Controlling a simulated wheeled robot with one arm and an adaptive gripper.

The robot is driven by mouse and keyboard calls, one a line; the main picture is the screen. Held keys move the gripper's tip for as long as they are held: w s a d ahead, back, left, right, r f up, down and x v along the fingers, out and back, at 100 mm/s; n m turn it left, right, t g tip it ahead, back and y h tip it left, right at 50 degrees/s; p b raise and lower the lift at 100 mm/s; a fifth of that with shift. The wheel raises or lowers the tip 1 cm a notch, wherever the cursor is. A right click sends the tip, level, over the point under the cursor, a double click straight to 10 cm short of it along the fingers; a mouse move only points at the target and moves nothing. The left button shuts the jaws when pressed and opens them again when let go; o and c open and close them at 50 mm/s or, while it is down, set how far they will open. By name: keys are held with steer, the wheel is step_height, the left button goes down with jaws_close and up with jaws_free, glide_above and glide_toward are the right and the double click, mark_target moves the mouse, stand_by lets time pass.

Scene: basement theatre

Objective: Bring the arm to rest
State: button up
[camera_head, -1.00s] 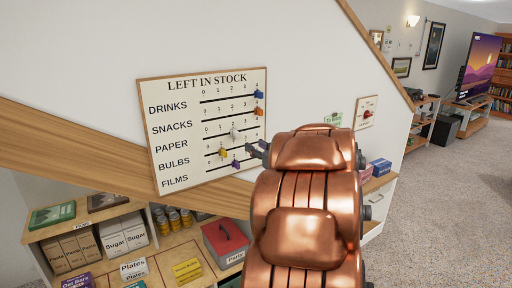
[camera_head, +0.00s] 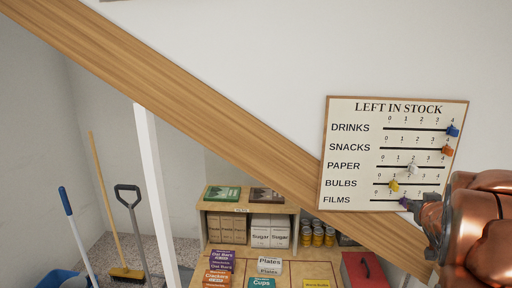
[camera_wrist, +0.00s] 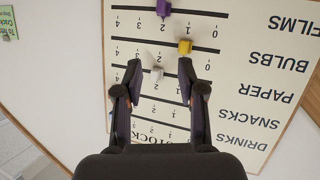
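The LEFT IN STOCK board (camera_head: 350,108) hangs on the white wall at the right of the head view. Its blue drinks slider (camera_head: 453,131) and orange snacks slider (camera_head: 447,150) sit near 4, the white paper slider (camera_head: 412,168) near 2, and the yellow bulbs slider (camera_head: 394,186) near 1. The purple films slider (camera_head: 405,202) is partly hidden by my gripper (camera_head: 425,202), which is in front of the board's lower right. In the wrist view my gripper (camera_wrist: 161,66) has its fingers apart, with the white slider (camera_wrist: 157,74) seen between them; contact cannot be told.
A wooden stair beam (camera_head: 200,95) slopes below the board. Shelves (camera_head: 207,240) under it hold boxes, cans (camera_head: 318,236) and a red box (camera_head: 362,270). A white post (camera_head: 153,190), broom (camera_head: 105,205) and shovel (camera_head: 134,225) stand at the left.

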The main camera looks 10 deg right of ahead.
steer(key=s+a+f+n+g+y, duration=0.1)
steer(key=s+a+f+g+y, duration=0.2)
steer(key=s+a, duration=0.55)
steer(key=s+a+f+n+g+y, duration=0.1)
steer(key=s+a+f+g, duration=0.35)
steer(key=a, duration=0.65)
steer(key=s+a+f+n+g+y, duration=0.1)
steer(key=s+a+f+g+y, duration=0.15)
steer(key=s+a+f, duration=0.4)
steer(key=s+a+r+n+g+y, duration=0.1)
steer(key=s+a+g, duration=0.2)
steer(key=s+a, duration=0.7)
steer(key=shift+s+a+n+g, duration=0.15)
steer(key=shift+a+n+g, duration=0.15)
steer(key=shift+a+n, duration=0.1)
steer(key=shift+d+r, duration=0.1)
